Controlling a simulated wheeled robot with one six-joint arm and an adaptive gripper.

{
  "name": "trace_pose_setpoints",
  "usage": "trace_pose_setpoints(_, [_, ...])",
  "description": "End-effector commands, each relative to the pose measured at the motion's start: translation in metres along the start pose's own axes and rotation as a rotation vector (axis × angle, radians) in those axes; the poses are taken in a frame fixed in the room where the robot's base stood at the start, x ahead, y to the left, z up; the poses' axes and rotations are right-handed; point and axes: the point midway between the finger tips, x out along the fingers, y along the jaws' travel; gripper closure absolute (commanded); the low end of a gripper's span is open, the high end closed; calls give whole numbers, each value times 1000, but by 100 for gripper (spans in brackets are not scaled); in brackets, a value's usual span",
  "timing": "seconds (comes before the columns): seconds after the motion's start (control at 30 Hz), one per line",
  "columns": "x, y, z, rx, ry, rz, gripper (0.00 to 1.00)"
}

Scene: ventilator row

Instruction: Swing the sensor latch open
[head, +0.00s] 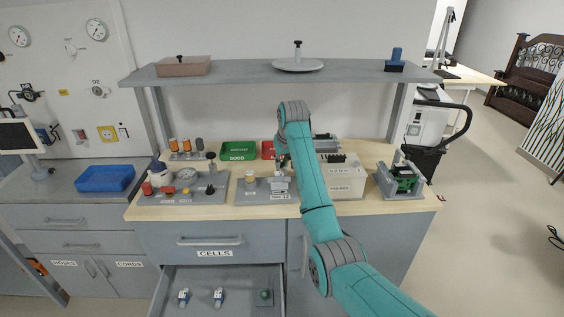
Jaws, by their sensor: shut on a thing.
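A grey fixture plate (246,198) lies on the worktop, with a pale sensor cell (250,177) at its left and a light grey latch piece (280,185) at its right. My gripper (281,166) points down over the right part of this plate, at the latch piece. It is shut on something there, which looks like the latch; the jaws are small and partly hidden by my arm. I cannot tell the latch's exact angle.
Behind are a green GOOD tray (239,151) and a red tray (268,150). A cream box (342,176) and a green-board fixture (402,182) stand to the right. An open drawer (240,292) juts out below; a shelf (230,73) hangs above.

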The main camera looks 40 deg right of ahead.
Motion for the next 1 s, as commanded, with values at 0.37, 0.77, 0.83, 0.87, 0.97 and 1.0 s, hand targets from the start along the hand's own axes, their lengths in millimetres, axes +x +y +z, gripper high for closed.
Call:
trace_pose_setpoints(0.37, [0,7,-2,-209,1,-87,100])
trace_pose_setpoints(0.77, [2,16,-8,-556,1,-230,100])
trace_pose_setpoints(0.83, [2,16,-9,-613,1,-255,100])
trace_pose_setpoints(0.87, [3,16,-10,-637,1,-264,100])
trace_pose_setpoints(0.97, [3,17,-12,-709,2,-294,100])
trace_pose_setpoints(1.0, [4,18,-12,-735,1,-305,100])
